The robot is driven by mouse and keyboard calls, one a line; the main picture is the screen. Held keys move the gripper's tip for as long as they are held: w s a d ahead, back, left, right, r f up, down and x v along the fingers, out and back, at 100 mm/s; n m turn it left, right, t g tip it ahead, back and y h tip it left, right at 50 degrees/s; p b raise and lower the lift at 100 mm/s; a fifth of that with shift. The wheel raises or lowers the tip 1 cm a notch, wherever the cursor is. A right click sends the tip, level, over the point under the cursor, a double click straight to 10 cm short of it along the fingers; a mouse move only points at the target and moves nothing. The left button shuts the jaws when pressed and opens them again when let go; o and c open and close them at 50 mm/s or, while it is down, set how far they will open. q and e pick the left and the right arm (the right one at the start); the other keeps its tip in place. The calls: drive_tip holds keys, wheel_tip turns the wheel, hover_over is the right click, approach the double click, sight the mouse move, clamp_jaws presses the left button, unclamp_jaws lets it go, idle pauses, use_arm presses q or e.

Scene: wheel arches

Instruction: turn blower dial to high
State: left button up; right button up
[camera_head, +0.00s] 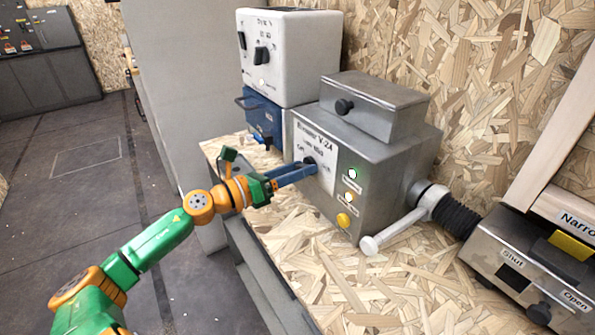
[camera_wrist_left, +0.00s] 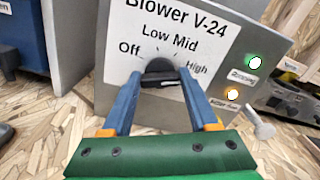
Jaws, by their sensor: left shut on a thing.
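The blower box (camera_head: 385,140) is a grey metal housing labelled "Blower V-24" on the bench. Its black dial (camera_wrist_left: 160,70) sits on the white label among the marks Off, Low, Mid and High. In the head view the dial (camera_head: 309,160) is partly covered by my blue fingers. My left gripper (camera_wrist_left: 160,84) is shut on the dial, with one finger on each side of it. The left gripper also shows in the head view (camera_head: 307,169), reaching in from the left. Which mark the dial points to I cannot tell. My right gripper is not in view.
A green lamp (camera_head: 352,173), an amber lamp (camera_head: 347,196) and a yellow button (camera_head: 344,220) are on the blower's front. A white box (camera_head: 290,55) stands on a blue unit (camera_head: 262,118) behind. A pipe with a lever (camera_head: 395,230) leads right to a metal box (camera_head: 510,262).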

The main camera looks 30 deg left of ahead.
use_arm(q)
drive_tip(key=shift+f, duration=0.15)
drive_tip(key=o, duration=1.4)
drive_tip(key=v, duration=0.7)
drive_tip(key=shift+s, duration=0.1)
